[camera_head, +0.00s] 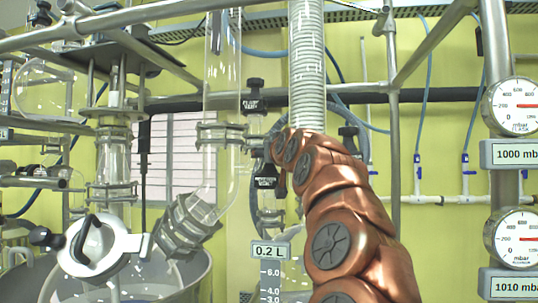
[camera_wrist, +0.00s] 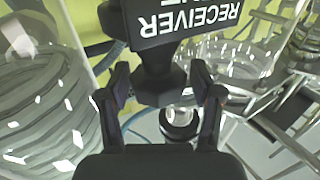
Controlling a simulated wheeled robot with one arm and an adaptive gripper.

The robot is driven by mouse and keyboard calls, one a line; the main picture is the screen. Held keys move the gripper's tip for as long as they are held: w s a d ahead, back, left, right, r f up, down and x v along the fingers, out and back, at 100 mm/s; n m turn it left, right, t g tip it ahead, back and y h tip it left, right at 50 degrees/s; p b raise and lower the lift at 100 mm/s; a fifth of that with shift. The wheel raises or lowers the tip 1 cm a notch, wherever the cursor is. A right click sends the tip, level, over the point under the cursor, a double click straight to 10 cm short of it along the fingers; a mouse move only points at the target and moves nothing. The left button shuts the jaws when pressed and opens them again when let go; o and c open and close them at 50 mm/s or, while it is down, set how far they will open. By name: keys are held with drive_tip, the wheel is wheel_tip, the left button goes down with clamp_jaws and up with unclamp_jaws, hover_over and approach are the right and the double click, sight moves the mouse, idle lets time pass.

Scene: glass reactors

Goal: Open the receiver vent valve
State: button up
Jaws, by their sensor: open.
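The receiver vent valve is a black fitting with a label block (camera_wrist: 185,18) reading "RECEIVER", upside down in the wrist view, with a black faceted knob (camera_wrist: 160,88) on it. My gripper (camera_wrist: 160,80) is open, with one finger on each side of the knob. I cannot tell whether either finger touches it. My gripper is mostly hidden there by my arm.
A clear glass tube (camera_head: 222,60) stands left of the valve, and a ribbed hose (camera_head: 307,65) rises behind my arm. A round-faced clamp fitting (camera_head: 95,245) is lower left. Pressure gauges (camera_head: 515,105) are on the right. Metal bars cross above.

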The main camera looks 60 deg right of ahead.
drive_tip(key=shift+s+d+f+m+g+h+b, duration=0.1)
drive_tip(key=shift+d+f+m+g+h+b, duration=0.25)
drive_tip(key=shift+b, duration=0.85)
drive_tip(key=shift+a+h+b, duration=0.15)
drive_tip(key=shift+h+b, duration=0.1)
drive_tip(key=shift+b, duration=0.15)
drive_tip(key=shift+m+g+b, duration=0.35)
drive_tip(key=shift+g+b, duration=0.05)
drive_tip(key=shift+g, duration=0.05)
drive_tip(key=m+g+h+b, duration=0.1)
drive_tip(key=g+h+b, duration=0.1)
drive_tip(key=b, duration=0.1)
drive_tip(key=shift+r+m, duration=0.2)
drive_tip(key=shift+m, duration=0.2)
drive_tip(key=shift+a+g, duration=0.1)
drive_tip(key=shift+g, duration=0.3)
